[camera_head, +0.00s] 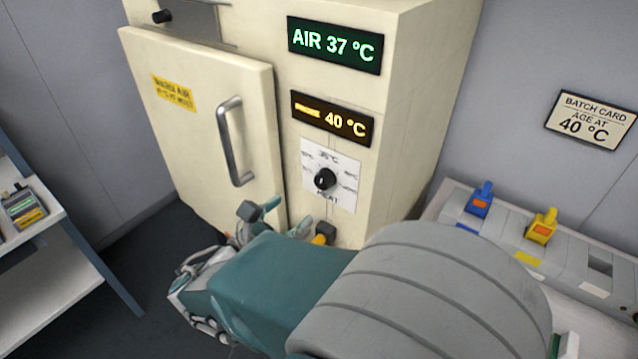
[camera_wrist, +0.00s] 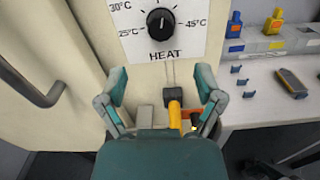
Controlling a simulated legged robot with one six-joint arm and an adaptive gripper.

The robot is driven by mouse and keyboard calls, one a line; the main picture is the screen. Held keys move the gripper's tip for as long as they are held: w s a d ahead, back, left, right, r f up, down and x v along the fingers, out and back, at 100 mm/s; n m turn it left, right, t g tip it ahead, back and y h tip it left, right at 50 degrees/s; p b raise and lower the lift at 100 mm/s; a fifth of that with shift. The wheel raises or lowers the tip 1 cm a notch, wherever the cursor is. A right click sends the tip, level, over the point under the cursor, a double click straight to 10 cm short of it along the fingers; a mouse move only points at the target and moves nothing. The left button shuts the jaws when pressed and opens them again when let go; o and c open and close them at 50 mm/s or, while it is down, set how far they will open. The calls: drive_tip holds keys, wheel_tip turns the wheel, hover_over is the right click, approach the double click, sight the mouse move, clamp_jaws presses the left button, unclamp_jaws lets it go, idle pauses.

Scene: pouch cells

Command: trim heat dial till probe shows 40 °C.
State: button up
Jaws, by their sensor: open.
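The heat dial (camera_head: 325,179) is a round black knob on a white scale plate on the cream cabinet. In the wrist view the dial (camera_wrist: 160,21) sits above the word HEAT, with 25, 30 and 45 °C marks around it; its exact setting is hard to read. The amber probe display (camera_head: 332,119) reads 40 °C. The green air display (camera_head: 335,45) reads AIR 37 °C. My gripper (camera_wrist: 162,76) is open and empty, its fingers spread below the dial and apart from it. In the head view my gripper (camera_head: 285,222) is partly hidden by my arm.
A yellow and black plug (camera_wrist: 174,104) is on the cabinet below the dial, between my fingers in view. The door handle (camera_head: 235,142) is left of the dial. A batch card (camera_head: 590,121) reads AGE AT 40 °C. A bench (camera_head: 625,275) with blue and yellow pieces stands right.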

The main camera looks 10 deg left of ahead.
sight(320, 185)
drive_tip(key=x, duration=0.9)
drive_tip(key=c, duration=1.2)
